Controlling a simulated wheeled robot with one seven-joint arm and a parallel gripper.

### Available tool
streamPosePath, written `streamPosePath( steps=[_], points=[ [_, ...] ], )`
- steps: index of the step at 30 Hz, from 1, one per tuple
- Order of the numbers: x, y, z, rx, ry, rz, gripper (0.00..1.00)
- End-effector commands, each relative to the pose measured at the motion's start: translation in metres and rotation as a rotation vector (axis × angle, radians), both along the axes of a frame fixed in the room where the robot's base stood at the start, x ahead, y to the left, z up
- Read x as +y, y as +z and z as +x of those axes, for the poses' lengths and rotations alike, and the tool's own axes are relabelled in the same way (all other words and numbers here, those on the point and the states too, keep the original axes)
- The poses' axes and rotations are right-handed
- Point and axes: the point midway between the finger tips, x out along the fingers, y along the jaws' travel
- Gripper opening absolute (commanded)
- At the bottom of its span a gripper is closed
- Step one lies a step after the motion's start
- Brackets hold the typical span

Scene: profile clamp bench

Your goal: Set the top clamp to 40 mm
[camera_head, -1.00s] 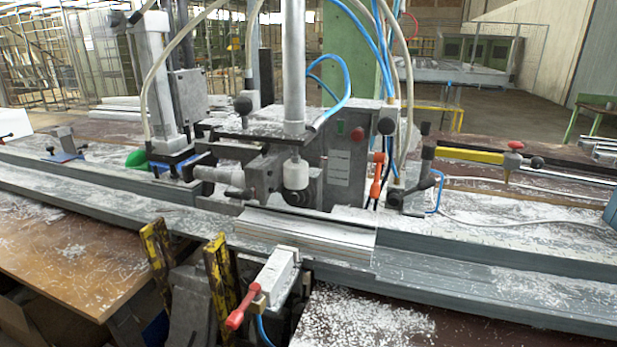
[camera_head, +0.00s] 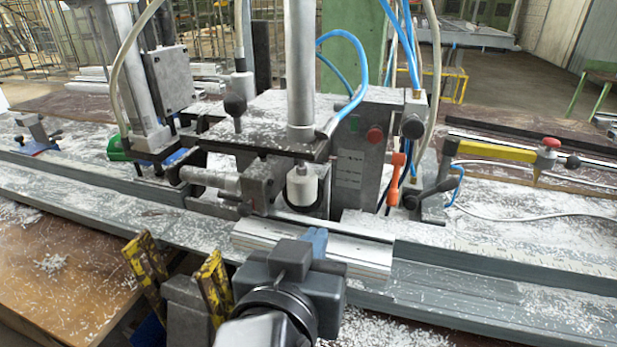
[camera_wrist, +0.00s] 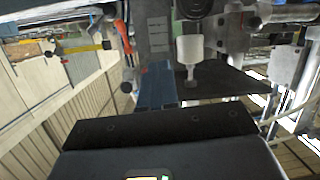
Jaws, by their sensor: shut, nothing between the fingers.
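The top clamp is a vertical grey cylinder (camera_head: 299,70) over a plate, with a white round pad (camera_head: 302,187) below it. In the wrist view, which looks upside down, the pad (camera_wrist: 189,50) shows near the top centre. A ribbed silver profile (camera_head: 362,252) lies on the bench rail in front of the pad. My gripper (camera_head: 316,238) has blue fingers, closed together and empty. It is in front of the pad, over the profile in the picture. In the wrist view the fingers (camera_wrist: 156,80) point toward the clamp body, left of the pad. I cannot read any millimetre setting.
A clamp block with red and green buttons (camera_head: 362,135) stands behind the pad. An orange lever (camera_head: 396,178), blue hoses and a yellow arm with a red knob (camera_head: 551,143) are to the right. Yellow-black bars (camera_head: 215,285) stand at the front. Shavings cover the bench.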

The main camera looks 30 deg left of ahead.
Motion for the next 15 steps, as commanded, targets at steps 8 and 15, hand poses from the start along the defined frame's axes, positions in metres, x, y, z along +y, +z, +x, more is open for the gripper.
streamPosePath(
  steps=[8,15],
  points=[
    [0.045,0.058,-0.017,0.013,-0.037,0.073,0.00],
    [0.051,0.058,0.001,0.015,-0.046,0.078,0.00]
  ],
)
